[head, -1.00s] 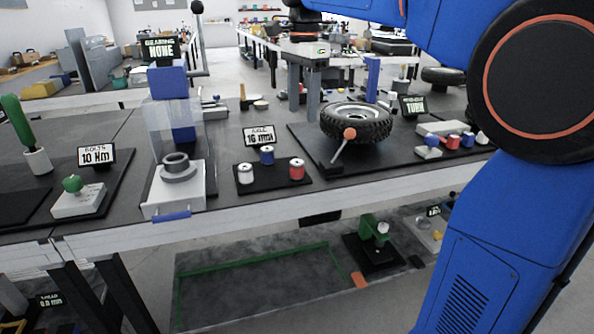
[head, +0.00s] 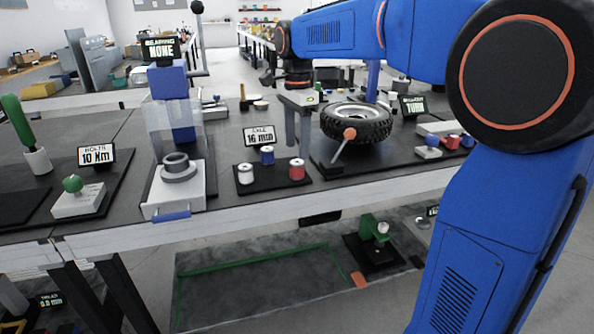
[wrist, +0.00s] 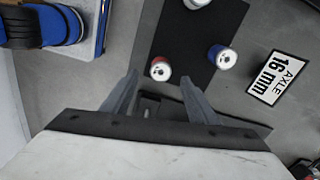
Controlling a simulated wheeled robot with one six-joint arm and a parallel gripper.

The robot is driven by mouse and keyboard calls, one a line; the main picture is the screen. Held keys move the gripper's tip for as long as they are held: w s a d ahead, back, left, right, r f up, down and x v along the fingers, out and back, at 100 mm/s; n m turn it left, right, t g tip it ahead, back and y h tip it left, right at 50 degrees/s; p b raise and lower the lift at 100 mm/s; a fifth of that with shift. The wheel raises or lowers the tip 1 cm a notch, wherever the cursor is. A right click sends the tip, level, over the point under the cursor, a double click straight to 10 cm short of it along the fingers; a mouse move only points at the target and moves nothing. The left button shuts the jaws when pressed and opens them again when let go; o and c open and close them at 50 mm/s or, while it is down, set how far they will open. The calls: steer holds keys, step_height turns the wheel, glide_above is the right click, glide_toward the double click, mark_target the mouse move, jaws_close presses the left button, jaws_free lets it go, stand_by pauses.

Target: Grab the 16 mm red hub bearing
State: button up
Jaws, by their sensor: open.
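The red hub bearing (head: 297,170) stands upright at the right end of a small black mat (head: 272,184), with a pale metallic top. A blue bearing (head: 267,155) and a white one (head: 245,174) share the mat. The sign (head: 258,136) behind them reads "AXLE 16 mm". My gripper (head: 298,138) is open and empty, fingers pointing down, above and behind the red bearing. In the wrist view the red bearing (wrist: 160,70) appears between the fingertips of my gripper (wrist: 160,77), with no visible contact. The blue bearing (wrist: 224,58) lies to the right.
A tire (head: 357,122) with an orange-knobbed lever (head: 349,133) stands right of the mat. A grey press fixture (head: 178,182) with a clear guard is on the left. The bench front edge (head: 250,210) runs just before the mat.

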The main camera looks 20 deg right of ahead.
mark_target(297, 162)
steer(key=shift+w+f, duration=0.1)
steer(key=shift+f, duration=2.85)
steer(key=c, duration=1.2)
